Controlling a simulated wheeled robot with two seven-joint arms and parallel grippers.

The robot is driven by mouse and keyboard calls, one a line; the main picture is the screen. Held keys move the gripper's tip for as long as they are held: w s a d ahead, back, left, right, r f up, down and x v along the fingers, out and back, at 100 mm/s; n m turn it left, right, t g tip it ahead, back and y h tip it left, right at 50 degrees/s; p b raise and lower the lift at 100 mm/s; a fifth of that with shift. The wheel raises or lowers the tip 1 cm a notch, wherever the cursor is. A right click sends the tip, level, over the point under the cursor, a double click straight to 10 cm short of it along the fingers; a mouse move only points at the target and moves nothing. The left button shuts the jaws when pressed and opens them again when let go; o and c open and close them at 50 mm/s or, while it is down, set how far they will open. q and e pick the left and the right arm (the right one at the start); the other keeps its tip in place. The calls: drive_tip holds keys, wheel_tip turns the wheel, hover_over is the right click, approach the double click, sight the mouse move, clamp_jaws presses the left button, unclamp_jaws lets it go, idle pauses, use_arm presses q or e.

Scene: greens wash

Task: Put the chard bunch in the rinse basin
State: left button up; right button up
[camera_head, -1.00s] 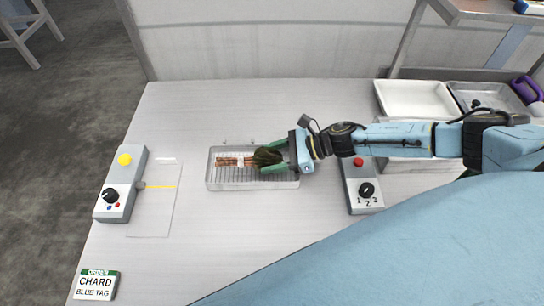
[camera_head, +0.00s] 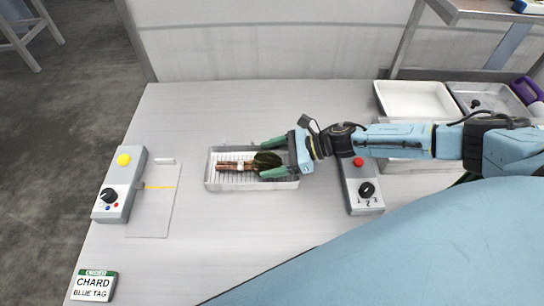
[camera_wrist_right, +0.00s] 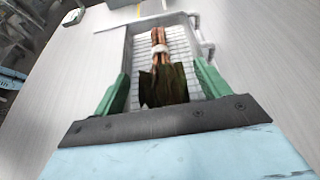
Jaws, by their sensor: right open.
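The chard bunch (camera_head: 262,160), with dark green leaves, reddish-brown stems and a pale band, lies in a shallow metal basin with a ribbed floor (camera_head: 213,180). My right gripper (camera_head: 268,158) is open, its green fingers on either side of the leaves and apart from them. In the right wrist view the chard bunch (camera_wrist_right: 163,84) lies between the open fingers, stems pointing away, inside the basin (camera_wrist_right: 128,60). My left gripper is not in view.
A control box with a yellow button and knob (camera_head: 120,185) stands at the left. An order card (camera_head: 94,286) reads CHARD, BLUE TAG. Another control box with a red button (camera_head: 362,188) stands right of the basin. A white tray (camera_head: 414,88) is at the back right.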

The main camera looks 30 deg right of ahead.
drive_tip(key=shift+s+f+p, duration=0.25)
drive_tip(key=shift+s+p, duration=0.1)
drive_tip(key=b+v, duration=0.1)
drive_tip(key=v, duration=1.1)
drive_tip(key=shift+w+r, duration=0.35)
